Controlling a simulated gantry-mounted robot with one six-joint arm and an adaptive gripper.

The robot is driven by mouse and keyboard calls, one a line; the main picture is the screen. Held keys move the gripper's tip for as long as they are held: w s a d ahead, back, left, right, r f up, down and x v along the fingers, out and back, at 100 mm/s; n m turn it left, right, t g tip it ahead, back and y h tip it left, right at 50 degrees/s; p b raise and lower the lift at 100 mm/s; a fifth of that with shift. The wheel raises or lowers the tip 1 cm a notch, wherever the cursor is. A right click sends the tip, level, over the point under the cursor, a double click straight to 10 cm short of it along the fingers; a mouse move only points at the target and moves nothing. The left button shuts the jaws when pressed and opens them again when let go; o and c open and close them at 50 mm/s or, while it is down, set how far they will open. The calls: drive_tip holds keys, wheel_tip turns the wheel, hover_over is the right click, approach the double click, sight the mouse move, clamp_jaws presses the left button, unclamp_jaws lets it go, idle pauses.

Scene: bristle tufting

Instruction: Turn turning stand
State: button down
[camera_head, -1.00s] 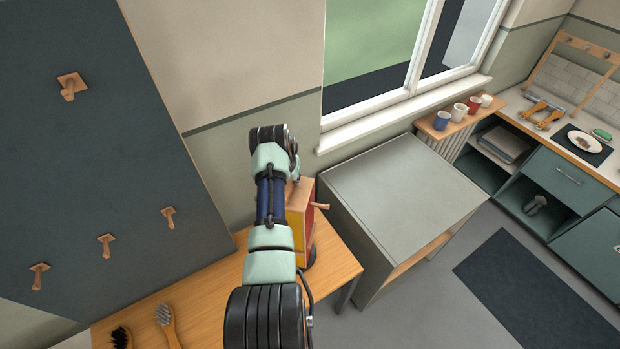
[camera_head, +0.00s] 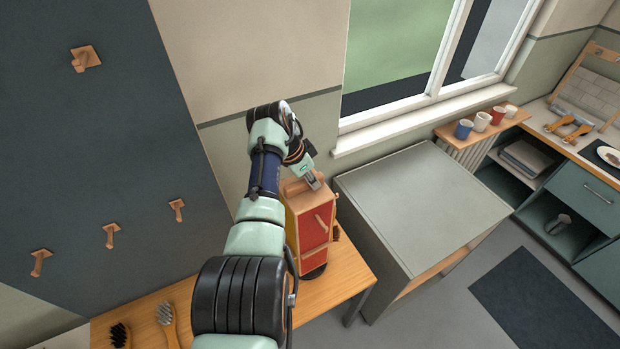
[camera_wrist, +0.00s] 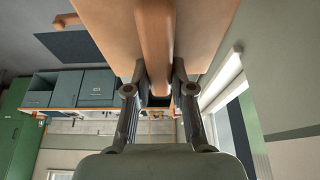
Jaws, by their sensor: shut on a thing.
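The turning stand (camera_head: 316,222) is an upright box with a light wooden top, standing on a dark round base (camera_head: 314,272) on the wooden bench. Its wide red face with small wooden handles shows in the head view, and a narrow yellow side shows at its left. My gripper (camera_head: 314,182) is at the top of the stand. In the wrist view, my gripper (camera_wrist: 159,76) is shut on the wooden bar (camera_wrist: 154,38) across the stand's top (camera_wrist: 105,25), with one finger on each side. My arm hides part of the stand's left side.
The wooden bench (camera_head: 345,275) also bears two brushes (camera_head: 166,318) at its front left. A grey cabinet (camera_head: 420,205) stands close to the right. A dark wall panel with pegs (camera_head: 110,232) is at the left. A window is behind.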

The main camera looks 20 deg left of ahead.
drive_tip(key=shift+r, duration=0.15)
idle(0.4)
drive_tip(key=c, duration=1)
unclamp_jaws()
drive_tip(key=v, duration=1.2)
drive_tip(key=shift+w, duration=0.1)
